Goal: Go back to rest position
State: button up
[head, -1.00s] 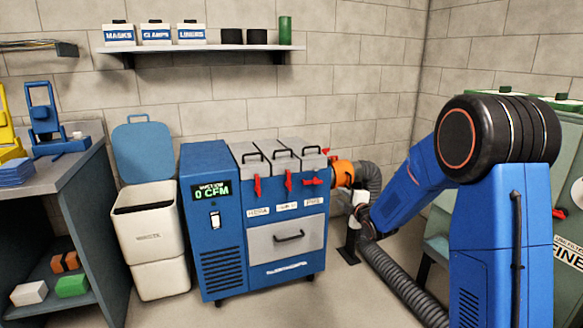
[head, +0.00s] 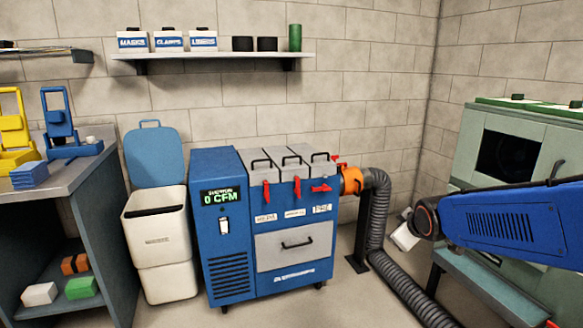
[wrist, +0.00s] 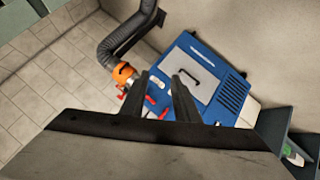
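My gripper (wrist: 161,78) shows in the wrist view with its two dark fingers apart and nothing between them, so it is open and empty. Beyond the fingers, some distance off, is the blue dust unit (wrist: 205,75), tilted in that view. In the head view my blue arm reaches in from the right edge, to the right of the unit (head: 228,262), and I cannot make out the fingers there. The unit's display (head: 221,196) reads 0 CFM. An orange collar (head: 351,180) joins the unit to a grey hose (head: 378,215).
The hose runs along the floor toward my arm. A green-grey cabinet (head: 513,130) stands behind the arm at right. A cream bin (head: 158,240) with a raised blue lid and a workbench (head: 92,165) stand at left. A shelf (head: 215,55) hangs above. Floor before the unit is clear.

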jog(key=s+f+m+g, duration=0.2)
jog(key=s+m, duration=0.1)
jog(key=s, duration=1.2)
jog(key=s+f+m+g, duration=0.2)
jog(key=s+m+g, duration=0.1)
jog(key=s, duration=1.2)
jog(key=shift+a+m, duration=0.25)
jog(key=shift+m, duration=0.55)
jog(key=shift+w, duration=0.1)
